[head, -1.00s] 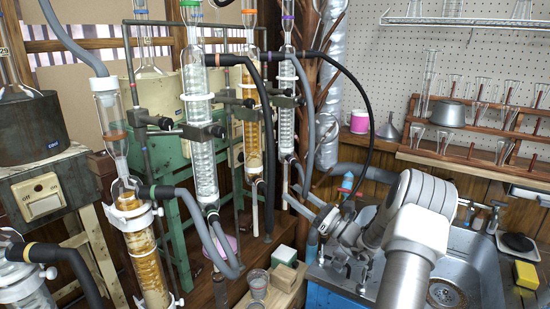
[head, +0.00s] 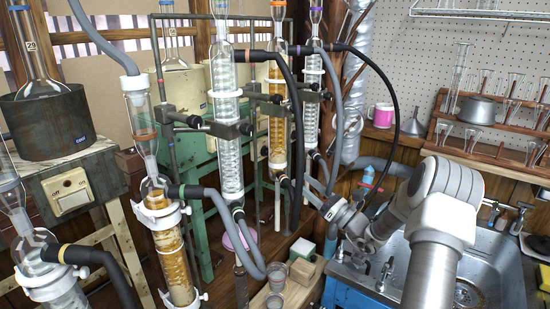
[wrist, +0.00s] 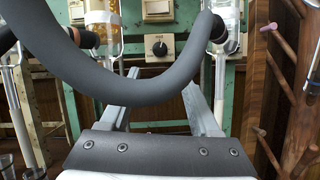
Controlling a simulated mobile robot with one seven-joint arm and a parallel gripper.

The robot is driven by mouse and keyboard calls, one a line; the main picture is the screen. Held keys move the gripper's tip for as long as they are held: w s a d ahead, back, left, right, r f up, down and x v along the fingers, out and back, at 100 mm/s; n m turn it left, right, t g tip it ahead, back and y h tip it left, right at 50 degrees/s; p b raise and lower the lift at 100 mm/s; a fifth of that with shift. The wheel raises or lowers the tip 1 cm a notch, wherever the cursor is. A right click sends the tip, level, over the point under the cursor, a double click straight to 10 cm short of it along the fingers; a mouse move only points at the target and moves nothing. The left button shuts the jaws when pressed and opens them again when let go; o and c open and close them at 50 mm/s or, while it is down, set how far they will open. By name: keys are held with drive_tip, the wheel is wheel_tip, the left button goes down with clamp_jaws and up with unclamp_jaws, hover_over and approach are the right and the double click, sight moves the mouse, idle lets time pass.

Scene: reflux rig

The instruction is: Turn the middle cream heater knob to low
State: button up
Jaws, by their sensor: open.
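In the wrist view a dark round knob (wrist: 159,48) sits on a cream plate fixed to a green frame. Its setting is too small to read. My gripper (wrist: 162,82) points toward it with its two grey fingers spread apart and nothing between them. A thick dark hose (wrist: 115,88) loops across the front of the fingers, below the knob, and partly hides the fingertips. In the head view my gripper (head: 328,200) is at the hoses right of the glass columns. I cannot make out the knob there, behind the glassware.
Glass columns (head: 228,130) with clamps and hoses crowd the space before the green frame (head: 194,215). A wooden peg stand (wrist: 290,90) is close on the right in the wrist view. A metal sink (head: 490,265) lies below my arm.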

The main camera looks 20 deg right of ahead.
sight(266, 152)
drive_tip(key=x, duration=1.2)
drive_tip(key=shift+w+a+r, duration=0.2)
drive_tip(key=shift+w, duration=0.1)
clamp_jaws()
